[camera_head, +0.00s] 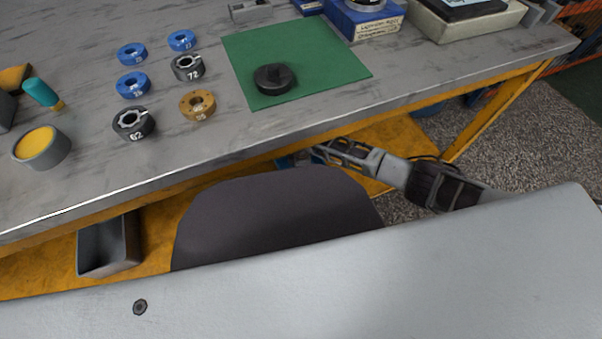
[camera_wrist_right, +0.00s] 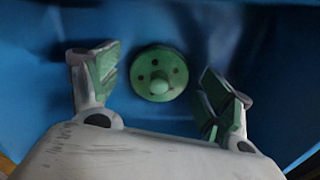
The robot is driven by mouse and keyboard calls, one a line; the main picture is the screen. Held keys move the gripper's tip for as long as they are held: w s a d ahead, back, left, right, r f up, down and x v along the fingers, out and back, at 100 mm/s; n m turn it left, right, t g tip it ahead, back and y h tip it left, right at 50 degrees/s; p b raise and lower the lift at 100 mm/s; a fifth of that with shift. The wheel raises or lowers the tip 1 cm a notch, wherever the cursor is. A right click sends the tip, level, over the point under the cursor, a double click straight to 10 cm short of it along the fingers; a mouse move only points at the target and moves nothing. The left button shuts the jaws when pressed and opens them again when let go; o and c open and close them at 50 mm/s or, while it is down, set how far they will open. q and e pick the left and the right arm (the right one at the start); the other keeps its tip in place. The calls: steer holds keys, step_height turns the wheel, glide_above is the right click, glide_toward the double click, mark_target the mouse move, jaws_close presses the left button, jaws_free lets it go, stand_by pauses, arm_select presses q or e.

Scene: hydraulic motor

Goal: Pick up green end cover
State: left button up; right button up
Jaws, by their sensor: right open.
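The green end cover (camera_wrist_right: 158,73) is a round disc with a raised centre knob and several small dark holes. It shows in the right wrist view against a blue surface (camera_wrist_right: 165,20). My right gripper (camera_wrist_right: 160,82) is open, with one finger on each side of the cover. Gaps show between the fingers and the cover. In the head view, my right arm (camera_head: 375,162) reaches below the table's front edge, and the cover is hidden there. My left gripper is not in view.
The workbench (camera_head: 75,190) carries blue, brown and dark rings at left and a green mat (camera_head: 310,45) with a black round part (camera_head: 273,79). A grey bin (camera_head: 108,246) sits on the yellow lower shelf. The bench edge lies close to my right arm.

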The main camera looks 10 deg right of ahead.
steer(key=shift+c, duration=0.3)
steer(key=c, duration=1.2)
steer(key=shift+c, duration=0.2)
steer(key=shift+r, duration=0.15)
steer(key=shift+r+p, duration=0.7)
steer(key=shift+r, duration=0.35)
step_height(320, 180, up, 6)
steer(key=p, duration=0.3)
steer(key=shift+f, duration=0.25)
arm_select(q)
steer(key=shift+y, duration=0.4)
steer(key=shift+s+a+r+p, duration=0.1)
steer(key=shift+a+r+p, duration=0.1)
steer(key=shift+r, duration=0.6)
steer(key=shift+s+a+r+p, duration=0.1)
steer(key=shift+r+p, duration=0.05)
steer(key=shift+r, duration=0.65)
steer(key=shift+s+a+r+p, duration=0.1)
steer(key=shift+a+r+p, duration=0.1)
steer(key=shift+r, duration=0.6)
arm_select(e)
steer(key=shift+r, duration=1.05)
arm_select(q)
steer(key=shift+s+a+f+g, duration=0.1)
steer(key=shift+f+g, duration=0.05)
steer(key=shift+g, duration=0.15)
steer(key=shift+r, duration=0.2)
arm_select(e)
steer(key=shift+r, duration=0.15)
